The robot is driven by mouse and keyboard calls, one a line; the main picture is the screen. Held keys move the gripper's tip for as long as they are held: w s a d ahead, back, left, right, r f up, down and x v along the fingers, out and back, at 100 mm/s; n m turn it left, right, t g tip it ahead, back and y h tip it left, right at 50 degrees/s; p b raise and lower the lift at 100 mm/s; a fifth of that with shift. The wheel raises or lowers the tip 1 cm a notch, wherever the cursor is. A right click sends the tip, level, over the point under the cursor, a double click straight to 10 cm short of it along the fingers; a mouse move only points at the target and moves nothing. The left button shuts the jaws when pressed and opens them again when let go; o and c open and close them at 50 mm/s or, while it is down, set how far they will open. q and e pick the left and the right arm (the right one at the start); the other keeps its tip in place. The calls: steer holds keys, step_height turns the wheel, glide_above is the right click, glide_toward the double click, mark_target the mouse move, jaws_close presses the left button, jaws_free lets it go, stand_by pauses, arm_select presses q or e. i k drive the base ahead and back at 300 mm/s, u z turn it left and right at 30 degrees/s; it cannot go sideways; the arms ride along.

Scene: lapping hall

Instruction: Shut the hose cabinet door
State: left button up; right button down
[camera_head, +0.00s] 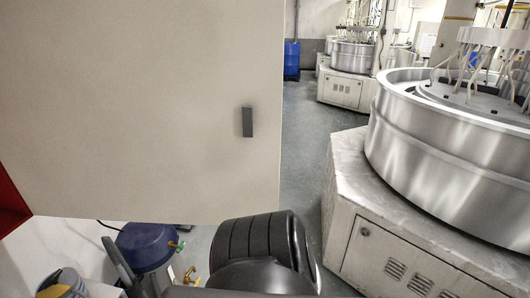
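The hose cabinet door (150,100) is a large pale cream panel that fills the upper left of the head view. It stands open, swung out in front of me. A small dark grey handle (248,121) sits near its right edge. A strip of the red cabinet (12,205) shows at the far left, below and beside the panel. Most of the cabinet is hidden behind the door or outside the picture. Dark grey rounded parts at the bottom middle look like my own arm. I can make out neither gripper's fingertips.
A large round steel lapping machine (440,140) on a pale base stands at the right. Below the door are a blue tank (147,245) with brass fittings and a grey-blue container (62,284). Clear green floor (305,150) runs between door and machine. A blue drum (291,58) stands farther back.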

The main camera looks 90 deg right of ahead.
mark_target(117, 110)
steer(key=z, duration=1.35)
